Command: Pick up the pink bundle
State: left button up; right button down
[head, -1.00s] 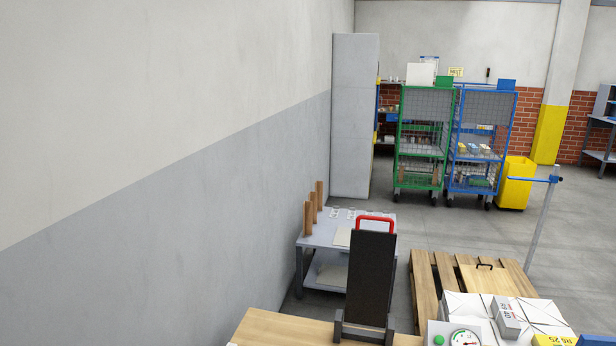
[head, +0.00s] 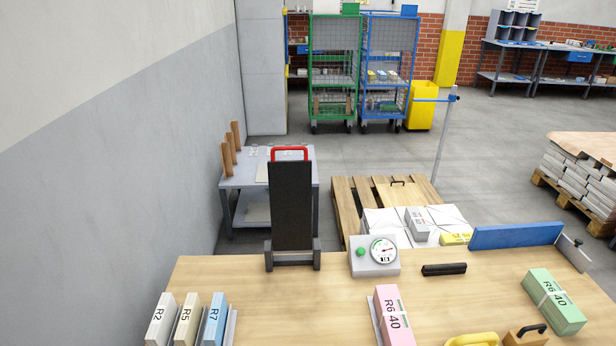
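The pink bundle (head: 395,316) is a long block marked "R6 40" with a pale band around it. It lies on the wooden table (head: 240,282) near the bottom edge of the head view, right of centre, with a thin grey plate along its left side. Its near end touches or passes the bottom of the picture. Neither of my grippers shows in the head view, and nothing is seen touching the bundle.
White, cream and blue bundles (head: 214,318) stand left on the table; a green bundle (head: 553,302) lies right. A black stand with red handle (head: 291,205), a dial scale (head: 375,256), a black bar (head: 444,269) and a blue board (head: 515,236) line the back. Bare wood surrounds the pink bundle's far end.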

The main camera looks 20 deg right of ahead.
aim_at(395, 329)
jog(key=z, duration=1.2)
